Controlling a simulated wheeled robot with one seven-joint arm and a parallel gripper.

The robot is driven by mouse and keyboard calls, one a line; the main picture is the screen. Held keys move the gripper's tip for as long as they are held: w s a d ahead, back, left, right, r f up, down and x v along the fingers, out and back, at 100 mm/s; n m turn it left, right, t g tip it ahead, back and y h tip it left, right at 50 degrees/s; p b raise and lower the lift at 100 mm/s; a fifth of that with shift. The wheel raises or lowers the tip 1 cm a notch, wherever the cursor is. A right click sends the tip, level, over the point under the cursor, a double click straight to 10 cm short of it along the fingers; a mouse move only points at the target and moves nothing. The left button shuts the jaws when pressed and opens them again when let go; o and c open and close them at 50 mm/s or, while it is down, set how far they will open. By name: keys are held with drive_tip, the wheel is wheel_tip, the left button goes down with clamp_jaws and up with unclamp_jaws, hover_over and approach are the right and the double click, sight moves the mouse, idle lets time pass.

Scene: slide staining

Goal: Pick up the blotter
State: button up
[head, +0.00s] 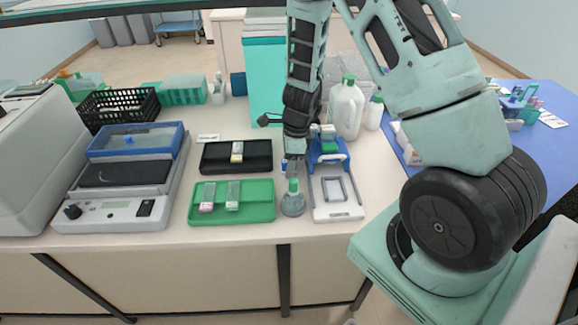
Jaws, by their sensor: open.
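I cannot tell for sure which object is the blotter. One candidate is the small block with a green and white top (329,145) in the blue stand at the back of a white device (338,212). My gripper (293,168) is open and points down, left of that stand. It is directly above or behind a squat grey-green flask (292,204) with a green top, and the two overlap in the picture. I cannot tell whether they touch. The fingertips are small and partly lost against the flask and stand.
A green tray (256,214) with two small labelled pieces and a black tray (263,168) with one lie left. A balance-like device (110,208) is farther left. White bottles (345,108) and a teal box (263,85) stand behind. Bare table shows along the front edge.

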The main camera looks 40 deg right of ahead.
drive_tip(key=c, duration=1.1)
drive_tip(key=shift+c, duration=0.2)
wheel_tip(320, 180, up, 10)
drive_tip(key=shift+r+p, duration=0.1)
drive_tip(key=shift+p, duration=0.45)
